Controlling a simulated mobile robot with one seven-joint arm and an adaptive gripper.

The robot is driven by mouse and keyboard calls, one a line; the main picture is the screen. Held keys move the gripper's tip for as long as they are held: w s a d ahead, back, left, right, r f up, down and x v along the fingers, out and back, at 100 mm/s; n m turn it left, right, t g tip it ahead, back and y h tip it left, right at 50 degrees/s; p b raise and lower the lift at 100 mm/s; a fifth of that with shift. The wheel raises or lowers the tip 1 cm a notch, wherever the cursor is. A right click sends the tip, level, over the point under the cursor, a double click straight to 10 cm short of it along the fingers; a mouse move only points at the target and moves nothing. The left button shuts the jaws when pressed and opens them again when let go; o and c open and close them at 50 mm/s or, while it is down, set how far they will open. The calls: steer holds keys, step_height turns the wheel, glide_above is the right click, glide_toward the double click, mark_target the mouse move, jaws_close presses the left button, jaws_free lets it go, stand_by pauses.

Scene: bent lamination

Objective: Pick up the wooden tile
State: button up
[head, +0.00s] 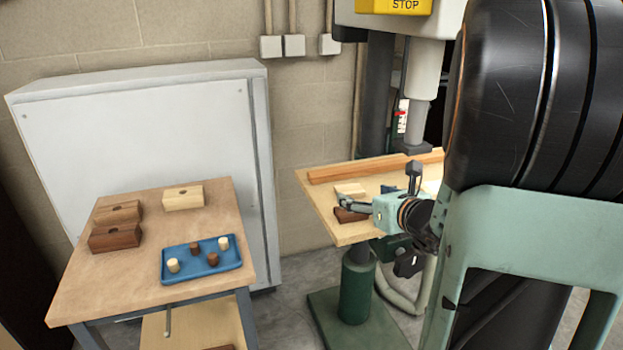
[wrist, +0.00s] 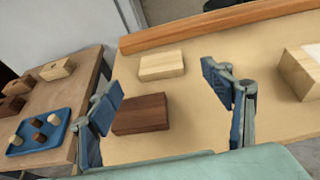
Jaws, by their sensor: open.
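Two flat wooden tiles lie on the drill-press table. The pale tile (head: 349,189) is farther back and also shows in the wrist view (wrist: 161,66). The dark brown tile (head: 349,215) lies nearer and also shows in the wrist view (wrist: 141,114). My gripper (head: 380,187) is over this table with its blue-padded fingers spread wide and nothing between them. In the wrist view my gripper (wrist: 160,82) frames both tiles. The dark tile's left end appears close to the left finger; I cannot tell whether they touch.
A wooden fence (head: 370,166) runs along the back of the drill-press table (head: 322,190). A pale block (wrist: 300,75) stands at the right. Left, a workbench (head: 105,275) holds notched blocks (head: 115,237) and a blue tray (head: 205,268) of pegs. The drill head (head: 425,65) hangs above.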

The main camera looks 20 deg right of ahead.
mark_target(350, 189)
steer(key=shift+x, duration=3.6)
steer(key=shift+c, duration=0.3)
steer(key=c, duration=1.1)
